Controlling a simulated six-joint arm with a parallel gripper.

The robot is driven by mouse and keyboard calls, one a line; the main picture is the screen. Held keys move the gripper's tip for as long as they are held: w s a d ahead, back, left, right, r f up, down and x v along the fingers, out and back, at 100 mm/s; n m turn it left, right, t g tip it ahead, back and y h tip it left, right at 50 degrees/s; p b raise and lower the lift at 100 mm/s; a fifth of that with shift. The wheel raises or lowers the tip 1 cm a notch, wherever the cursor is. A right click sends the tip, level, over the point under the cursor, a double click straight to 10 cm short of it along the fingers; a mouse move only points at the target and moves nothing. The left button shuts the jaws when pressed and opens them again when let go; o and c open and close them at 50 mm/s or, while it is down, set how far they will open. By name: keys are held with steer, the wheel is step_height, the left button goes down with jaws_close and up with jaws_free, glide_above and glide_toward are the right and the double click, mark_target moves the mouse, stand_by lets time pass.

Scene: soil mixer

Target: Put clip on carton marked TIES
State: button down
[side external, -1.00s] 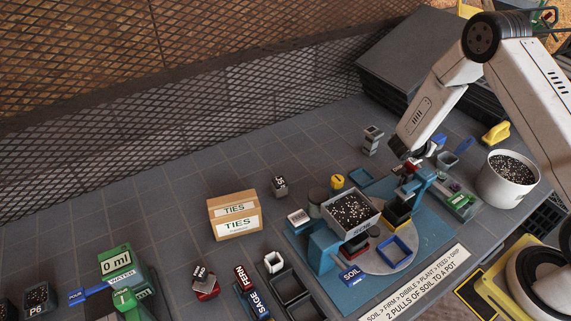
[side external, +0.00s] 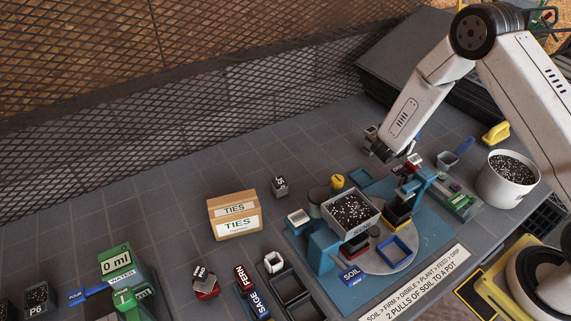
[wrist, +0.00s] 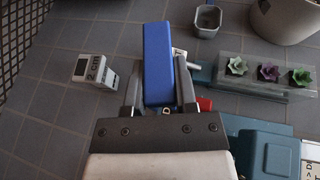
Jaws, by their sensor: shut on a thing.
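My gripper (wrist: 157,88) is shut on a long blue piece, which I take to be the clip (wrist: 158,62). The clip sits between the two grey fingers and sticks out past their tips. In the side view my gripper (side external: 388,150) hangs over the back right of the bench, behind the blue machine, and the clip is hard to make out there. The brown carton marked TIES (side external: 236,221) stands upright left of the middle, well to the left of my gripper. The carton is not in the wrist view.
The blue soil machine (side external: 435,240) with its turntable lies between my gripper and the front edge. A grey cup (wrist: 207,20) and soil bucket (side external: 507,178) are to the right. Bench around the carton is mostly clear.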

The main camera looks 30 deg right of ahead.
steer(key=w+a+r+n+t+y, duration=0.1)
steer(key=w+a+n+t, duration=0.1)
steer(key=a, duration=0.4)
steer(key=w+a+r+n+t+y, duration=0.1)
steer(key=w+a+r+n+t, duration=0.15)
steer(key=a, duration=0.35)
steer(key=s+a+r+n+t+y, duration=0.2)
steer(key=s+a+n+y, duration=0.15)
steer(key=a, duration=0.75)
steer(key=s+a+r+n+t+y, duration=0.15)
steer(key=a+n+y, duration=0.25)
steer(key=a, duration=0.6)
steer(key=s+a+r+n+t+y, duration=0.2)
steer(key=s+a+n+y, duration=0.1)
steer(key=a, duration=0.8)
glide_above(237, 208)
steer(key=f, duration=0.9)
steer(key=shift+s+d, duration=0.1)
steer(key=shift+s, duration=0.25)
steer(key=shift+w+f, duration=0.3)
steer(key=shift+f, duration=0.1)
